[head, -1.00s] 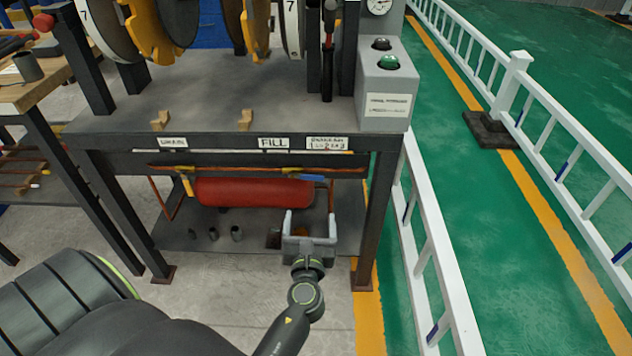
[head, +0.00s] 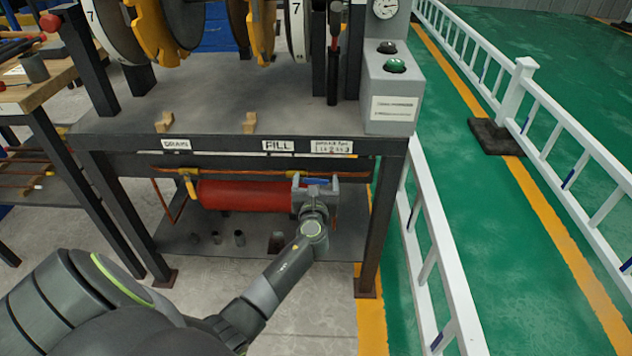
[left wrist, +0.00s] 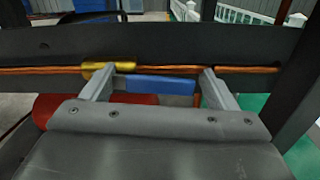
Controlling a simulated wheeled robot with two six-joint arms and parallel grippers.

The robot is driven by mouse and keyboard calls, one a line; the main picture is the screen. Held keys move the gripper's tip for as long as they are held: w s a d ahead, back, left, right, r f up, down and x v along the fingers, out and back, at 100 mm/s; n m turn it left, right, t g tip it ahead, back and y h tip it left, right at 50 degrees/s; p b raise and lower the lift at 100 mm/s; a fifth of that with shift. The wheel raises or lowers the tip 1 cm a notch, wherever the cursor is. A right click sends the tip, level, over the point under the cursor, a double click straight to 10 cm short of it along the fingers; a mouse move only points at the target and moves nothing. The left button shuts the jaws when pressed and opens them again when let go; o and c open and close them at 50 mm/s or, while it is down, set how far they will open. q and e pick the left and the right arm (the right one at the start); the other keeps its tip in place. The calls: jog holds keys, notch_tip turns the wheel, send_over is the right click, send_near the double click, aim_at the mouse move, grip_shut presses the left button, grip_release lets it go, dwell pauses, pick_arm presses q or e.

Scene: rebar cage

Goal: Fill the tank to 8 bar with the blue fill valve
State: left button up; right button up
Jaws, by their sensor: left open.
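The blue fill valve handle (head: 316,181) lies level on the copper pipe under the bench, below and right of the FILL label (head: 278,145). In the left wrist view the blue handle (left wrist: 160,85) extends right from a brass valve body (left wrist: 108,72). My left gripper (head: 316,182) is open, its fingers (left wrist: 160,82) on either side of the handle; I cannot tell whether they touch it. The red tank (head: 245,196) lies behind and below the pipe. The pressure gauge (head: 385,7) is at the top; its reading is too small to tell. My right gripper is not in view.
A yellow drain valve (head: 187,181) sits left under the DRAIN label (head: 176,144). The dark bench beam (head: 230,160) runs just above the pipe, and a bench leg (head: 380,225) stands right of my gripper. A white railing (head: 440,250) is further right.

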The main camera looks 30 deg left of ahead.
pick_arm(q)
jog(key=shift+c, duration=0.9)
jog(key=c, duration=0.9)
jog(key=shift+c, duration=1.4)
